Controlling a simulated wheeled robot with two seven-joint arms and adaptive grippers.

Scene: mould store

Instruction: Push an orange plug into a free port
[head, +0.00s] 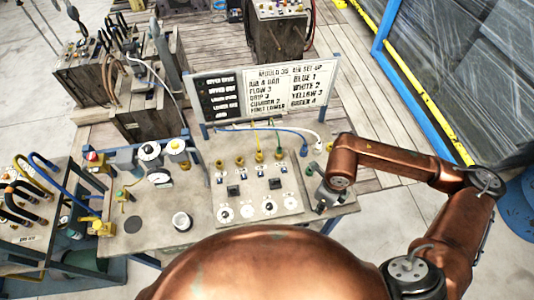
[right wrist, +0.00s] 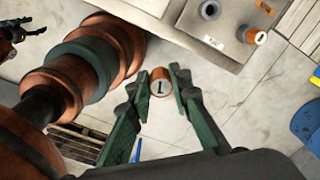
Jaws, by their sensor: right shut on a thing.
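In the right wrist view an orange plug (right wrist: 160,82) with a white face marked 1 sits between the green fingertips of my right gripper (right wrist: 159,86), which is shut on it. A second orange piece (right wrist: 255,36), also marked 1, is seated in the grey panel in that view. A dark round port (right wrist: 210,10) lies to its left and looks empty. In the head view my right gripper (head: 323,198) is at the right edge of the port panel (head: 242,205); the held plug cannot be made out there. My left gripper is not in view.
The panel carries brass fittings (head: 259,156) with coloured hoses and white dials (head: 247,211). A sign board (head: 268,92) stands behind it. Tiled floor (right wrist: 205,95) shows beneath the held plug.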

